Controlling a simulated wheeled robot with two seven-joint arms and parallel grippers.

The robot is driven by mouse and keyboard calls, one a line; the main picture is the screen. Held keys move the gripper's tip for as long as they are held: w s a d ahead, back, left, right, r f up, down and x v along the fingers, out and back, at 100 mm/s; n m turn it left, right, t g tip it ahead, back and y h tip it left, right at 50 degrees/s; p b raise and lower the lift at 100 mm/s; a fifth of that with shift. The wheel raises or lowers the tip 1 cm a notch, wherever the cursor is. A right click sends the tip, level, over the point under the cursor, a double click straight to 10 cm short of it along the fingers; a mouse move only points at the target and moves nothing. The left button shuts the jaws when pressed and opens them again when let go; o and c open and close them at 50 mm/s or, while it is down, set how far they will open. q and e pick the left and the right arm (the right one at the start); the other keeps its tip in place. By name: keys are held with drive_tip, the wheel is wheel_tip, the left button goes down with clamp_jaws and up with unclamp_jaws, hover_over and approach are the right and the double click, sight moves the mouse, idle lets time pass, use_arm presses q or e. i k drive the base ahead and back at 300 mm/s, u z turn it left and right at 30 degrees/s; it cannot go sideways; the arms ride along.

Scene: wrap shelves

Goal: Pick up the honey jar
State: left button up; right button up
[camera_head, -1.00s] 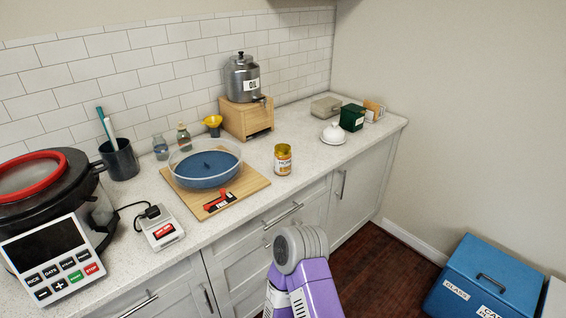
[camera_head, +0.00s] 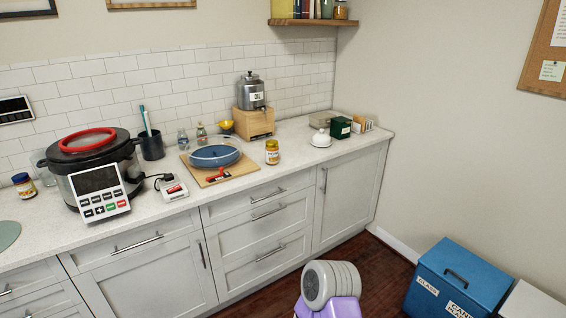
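The honey jar (camera_head: 272,152) stands upright on the white speckled counter, just right of the wooden board. It is a small jar with a yellow-gold lid and a pale label. Nothing is touching it. A purple and grey part of my own arm shows at the bottom, low in front of the cabinets and well below the jar. Neither of my grippers is in the picture.
A covered blue dish (camera_head: 215,156) sits on the wooden board (camera_head: 240,169) left of the jar. An oil dispenser (camera_head: 252,92) on a wooden stand is behind. A white lidded dish (camera_head: 321,139) stands to the right. A cooker (camera_head: 90,160) is at left. Blue bin (camera_head: 455,280) on the floor.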

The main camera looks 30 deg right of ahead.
sight(271, 154)
drive_tip(key=z, duration=0.65)
drive_tip(key=i, duration=0.5)
drive_tip(key=z, duration=0.75)
drive_tip(key=i, duration=0.85)
drive_tip(key=u, duration=0.75)
drive_tip(key=i, duration=0.6)
drive_tip(key=u, duration=0.7)
